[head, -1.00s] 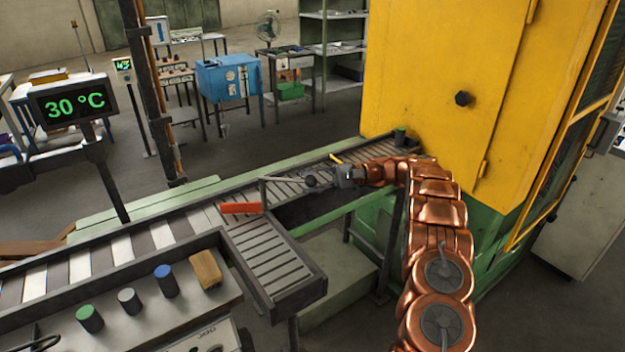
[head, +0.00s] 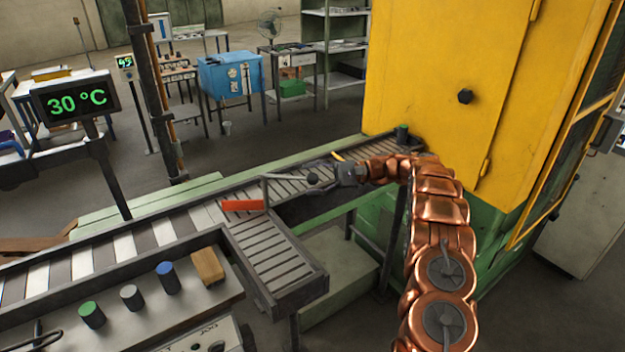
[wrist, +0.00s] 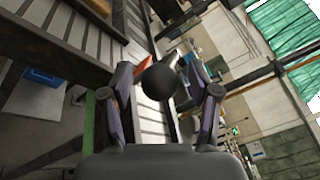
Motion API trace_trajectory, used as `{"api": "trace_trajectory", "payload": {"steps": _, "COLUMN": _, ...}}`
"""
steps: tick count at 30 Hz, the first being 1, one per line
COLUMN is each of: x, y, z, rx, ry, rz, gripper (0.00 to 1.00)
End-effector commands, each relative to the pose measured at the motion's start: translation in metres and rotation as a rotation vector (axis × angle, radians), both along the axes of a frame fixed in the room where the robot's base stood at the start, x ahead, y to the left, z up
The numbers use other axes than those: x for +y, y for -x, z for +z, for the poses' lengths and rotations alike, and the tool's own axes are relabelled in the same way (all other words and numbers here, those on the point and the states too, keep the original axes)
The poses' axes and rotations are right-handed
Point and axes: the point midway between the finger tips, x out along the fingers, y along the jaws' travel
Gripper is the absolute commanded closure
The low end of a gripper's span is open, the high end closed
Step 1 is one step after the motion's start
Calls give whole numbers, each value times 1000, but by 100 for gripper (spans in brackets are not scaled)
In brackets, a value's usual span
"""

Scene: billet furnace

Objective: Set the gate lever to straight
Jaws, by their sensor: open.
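The gate lever is a thin grey rod over the roller conveyor, ending in a dark ball knob (head: 312,178). At the rod's other end stands a post beside an orange gate plate (head: 242,205), which lies over the conveyor where a side branch begins. My gripper (head: 318,172) reaches in from the right to the knob. In the wrist view my gripper (wrist: 160,72) is open, with one finger on each side of the knob (wrist: 160,83). Gaps show between the knob and both fingers. Part of the orange plate shows behind the left finger.
The main conveyor (head: 120,248) runs from lower left to the yellow furnace housing (head: 440,75). A short side branch (head: 272,255) points to the front. A control panel with buttons (head: 130,297) stands at lower left. A 30 °C display (head: 75,102) stands behind.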

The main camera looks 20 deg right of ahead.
Motion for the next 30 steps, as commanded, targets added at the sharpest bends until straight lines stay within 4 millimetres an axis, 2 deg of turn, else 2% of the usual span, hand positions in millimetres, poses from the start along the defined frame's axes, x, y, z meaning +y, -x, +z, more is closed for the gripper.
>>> {"api": "trace_trajectory", "payload": {"steps": 5, "x": -1, "y": 0, "z": 15, "rx": -3, "ry": 2, "rz": -1, "gripper": 38}}
{"api": "trace_trajectory", "payload": {"steps": 12, "x": -1, "y": 0, "z": 58, "rx": -6, "ry": 3, "rz": -2, "gripper": 38}}
{"api": "trace_trajectory", "payload": {"steps": 18, "x": -1, "y": 0, "z": 86, "rx": -4, "ry": 2, "rz": -2, "gripper": 38}}
{"api": "trace_trajectory", "payload": {"steps": 24, "x": -1, "y": 0, "z": 98, "rx": 0, "ry": 0, "rz": -1, "gripper": 38}}
{"api": "trace_trajectory", "payload": {"steps": 30, "x": 0, "y": 0, "z": 99, "rx": 0, "ry": -1, "rz": -1, "gripper": 38}}
